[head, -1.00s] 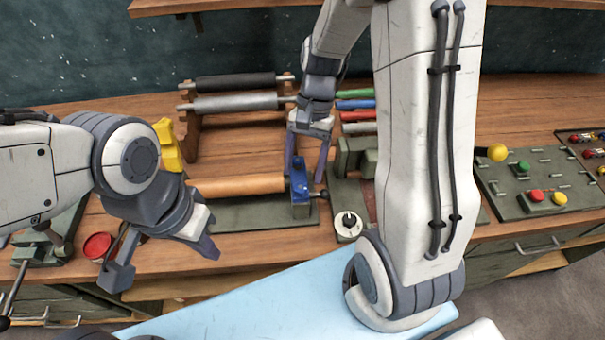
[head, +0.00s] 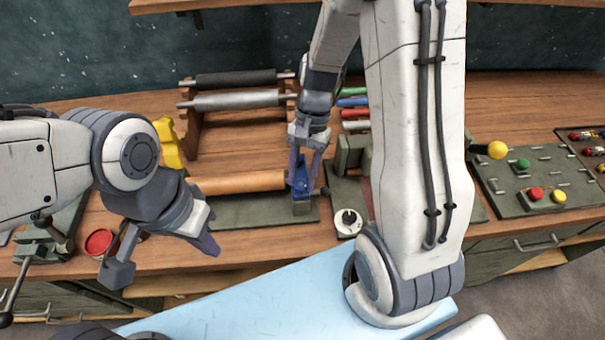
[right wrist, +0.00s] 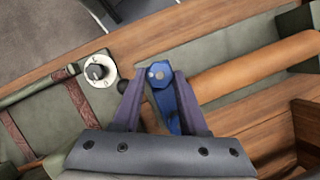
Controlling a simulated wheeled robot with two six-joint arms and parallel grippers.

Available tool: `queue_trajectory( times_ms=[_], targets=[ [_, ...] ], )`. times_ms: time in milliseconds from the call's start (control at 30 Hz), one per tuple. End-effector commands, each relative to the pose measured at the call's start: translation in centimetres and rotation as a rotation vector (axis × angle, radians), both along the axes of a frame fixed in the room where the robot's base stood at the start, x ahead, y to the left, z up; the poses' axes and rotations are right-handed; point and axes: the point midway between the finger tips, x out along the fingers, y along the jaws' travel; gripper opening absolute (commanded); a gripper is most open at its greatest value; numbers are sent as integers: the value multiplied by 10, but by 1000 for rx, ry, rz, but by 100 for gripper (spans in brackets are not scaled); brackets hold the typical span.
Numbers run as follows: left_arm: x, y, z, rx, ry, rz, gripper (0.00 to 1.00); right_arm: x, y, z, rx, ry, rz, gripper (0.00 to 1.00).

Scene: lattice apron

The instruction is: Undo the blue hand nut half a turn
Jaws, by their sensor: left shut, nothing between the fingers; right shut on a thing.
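The blue hand nut (right wrist: 158,75) shows in the right wrist view as a faceted blue head between my fingertips. It sits at the end of the copper-coloured roller, on a blue body (right wrist: 166,105). In the head view the blue part (head: 301,181) stands at the roller's right end, partly hidden by my fingers. My right gripper (head: 304,172) reaches down over it and is shut on the nut; it also shows in the right wrist view (right wrist: 160,76). My left gripper (head: 209,246) is shut and empty, above the bench's front edge at the left.
The copper-coloured roller (head: 240,182) lies just left of the nut. A white dial (head: 348,222) sits close to its right. A rack with dark and grey rollers (head: 235,102) stands behind. A red dish (head: 99,242) is near my left gripper. A button panel (head: 540,180) is at right.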

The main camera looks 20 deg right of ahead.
Motion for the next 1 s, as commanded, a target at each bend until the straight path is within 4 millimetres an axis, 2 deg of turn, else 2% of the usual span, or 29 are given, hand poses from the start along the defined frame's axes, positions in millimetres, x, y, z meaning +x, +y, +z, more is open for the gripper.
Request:
queue_trajectory(
  times_ms=[267, 1000],
  targets=[
    [0, 0, 8, 0, 0, 0, 0, 1, 1, 2, -1, -1, 117, 0],
    [0, 0, 33, 0, 0, 0, 0, 4, 7, 1, -1, -2, 697, 0]
  ],
)
